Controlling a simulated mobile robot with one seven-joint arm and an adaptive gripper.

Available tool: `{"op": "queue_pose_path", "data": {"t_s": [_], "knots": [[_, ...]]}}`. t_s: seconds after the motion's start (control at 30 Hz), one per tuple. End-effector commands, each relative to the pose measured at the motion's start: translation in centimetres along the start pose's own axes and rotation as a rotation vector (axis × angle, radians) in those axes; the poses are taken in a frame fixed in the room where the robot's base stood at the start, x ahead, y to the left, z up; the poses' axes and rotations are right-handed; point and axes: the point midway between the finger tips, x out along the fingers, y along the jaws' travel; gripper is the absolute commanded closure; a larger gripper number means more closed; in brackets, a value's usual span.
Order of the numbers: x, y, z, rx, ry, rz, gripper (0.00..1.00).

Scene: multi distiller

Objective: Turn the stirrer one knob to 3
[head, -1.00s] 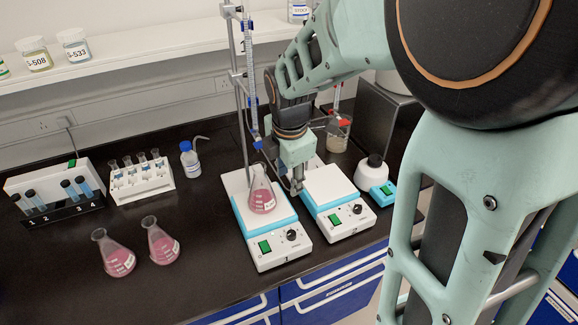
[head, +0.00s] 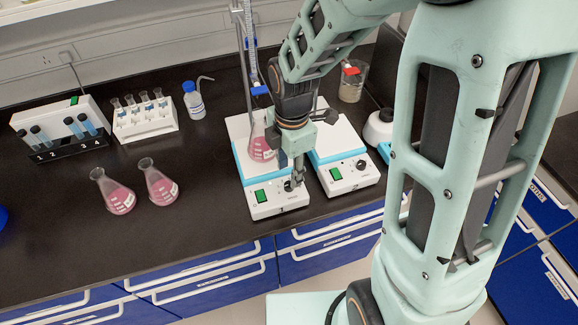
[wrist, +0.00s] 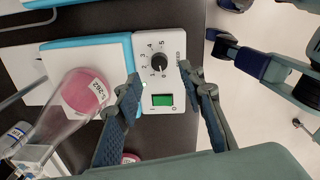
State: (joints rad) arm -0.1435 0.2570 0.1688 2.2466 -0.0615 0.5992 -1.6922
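The left stirrer (head: 262,204) is white and blue, with a green switch (head: 260,196) on its front panel. Its black knob (wrist: 160,62) shows in the wrist view inside a printed number scale; I cannot read its setting surely. My gripper (wrist: 160,74) is open and points down over this panel, with one finger on either side of the knob and apart from it. In the head view my gripper (head: 294,178) partly covers the knob. A flask of pink liquid (head: 262,149) stands on the stirrer's plate, close beside my gripper, and also shows in the wrist view (wrist: 82,93).
A second stirrer (head: 347,178) stands just right, with its own knob and green switch. A burette (head: 251,45) on a stand rises behind the flask. Two pink flasks (head: 118,198) (head: 160,188) and a tube rack (head: 145,124) stand left. The front bench is clear.

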Motion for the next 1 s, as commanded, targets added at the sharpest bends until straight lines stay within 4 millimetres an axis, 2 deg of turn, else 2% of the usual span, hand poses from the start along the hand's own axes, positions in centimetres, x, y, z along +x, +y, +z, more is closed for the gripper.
{"op": "queue_pose_path", "data": {"t_s": [0.1, 0.3, 0.5, 0.77, 1.0], "knots": [[2.2, -0.1, -0.1, -0.001, 0.002, -0.005, 0.64], [4.6, 0.0, 0.0, 0.0, 0.001, -0.001, 0.64], [5.5, 0.0, 0.0, 0.0, 0.0, 0.001, 0.64], [5.6, 0.0, 0.0, 0.0, 0.0, 0.002, 0.64], [5.5, 0.0, 0.0, 0.0, 0.0, 0.002, 0.9]]}}
